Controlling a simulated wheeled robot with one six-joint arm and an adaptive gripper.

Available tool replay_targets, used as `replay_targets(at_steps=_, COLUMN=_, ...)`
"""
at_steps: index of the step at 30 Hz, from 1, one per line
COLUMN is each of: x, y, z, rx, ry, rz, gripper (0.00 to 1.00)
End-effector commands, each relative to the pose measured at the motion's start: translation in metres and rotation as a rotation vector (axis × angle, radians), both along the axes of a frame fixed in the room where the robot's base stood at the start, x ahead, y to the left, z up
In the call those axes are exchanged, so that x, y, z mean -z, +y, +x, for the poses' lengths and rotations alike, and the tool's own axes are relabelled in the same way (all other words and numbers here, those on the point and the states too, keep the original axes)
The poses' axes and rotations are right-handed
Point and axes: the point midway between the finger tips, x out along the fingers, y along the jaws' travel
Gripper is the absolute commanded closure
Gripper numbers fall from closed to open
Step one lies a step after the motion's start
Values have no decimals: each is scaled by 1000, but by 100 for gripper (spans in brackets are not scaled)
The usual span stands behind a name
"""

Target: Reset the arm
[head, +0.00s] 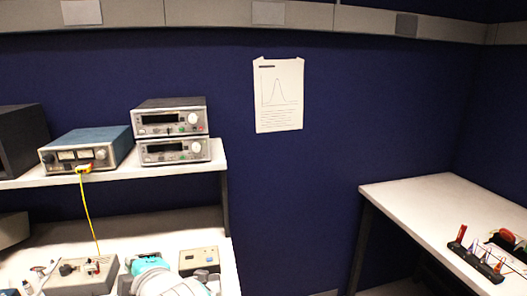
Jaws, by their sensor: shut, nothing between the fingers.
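My gripper is not in view. What looks like a pale grey and teal part of my own arm (168,283) rises into the bottom of the head view, left of centre, in front of the left bench. The rest of the arm is out of frame, so its full pose cannot be seen.
The left bench holds a beige box (84,276) and a small panel box (199,260). The shelf (120,176) above carries a blue instrument (87,148) with a yellow cable and two stacked instruments (171,131). A white table (430,204) with a dark rack (474,262) stands right. Between them is a gap before the blue wall.

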Motion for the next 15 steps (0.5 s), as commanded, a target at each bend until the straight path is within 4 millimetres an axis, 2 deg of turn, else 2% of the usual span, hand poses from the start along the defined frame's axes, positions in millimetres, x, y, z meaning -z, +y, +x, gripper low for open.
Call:
replay_targets(at_steps=1, x=18, y=-11, z=2, rx=23, ry=19, rz=10, gripper=100)
replay_targets(at_steps=7, x=86, y=-62, z=4, rx=143, ry=96, rz=96, gripper=100)
replay_targets(at_steps=15, x=167, y=-140, z=-13, rx=305, ry=183, rz=225, gripper=100)
